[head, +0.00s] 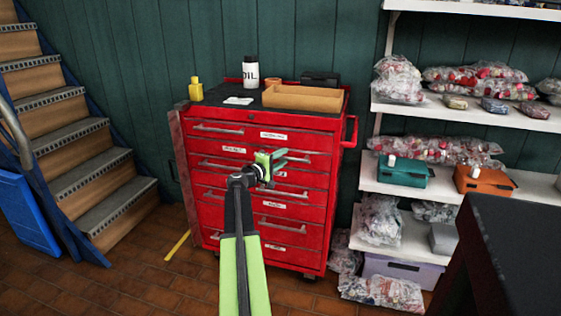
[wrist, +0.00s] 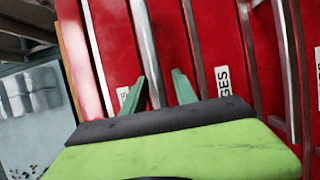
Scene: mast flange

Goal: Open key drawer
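The red tool cabinet (head: 262,190) stands against the green wall in the head view, with several drawers, silver bar handles and white labels. All its drawers look shut. The labels are too small to read, so I cannot tell which drawer is the key drawer. My gripper (head: 284,158) is in front of the cabinet's middle drawers, right of centre. In the wrist view, my gripper (wrist: 160,88) has its two green fingers apart. A silver handle (wrist: 146,45) runs between them in the picture; I cannot tell whether they touch it. A label (wrist: 223,80) ending in "GES" is beside the right finger.
On the cabinet top are an oil bottle (head: 250,72), a yellow bottle (head: 196,89) and a cardboard tray (head: 303,98). Stairs (head: 75,150) rise at left. Shelves (head: 470,110) with bagged goods are at right. A dark surface (head: 510,250) fills the lower right.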

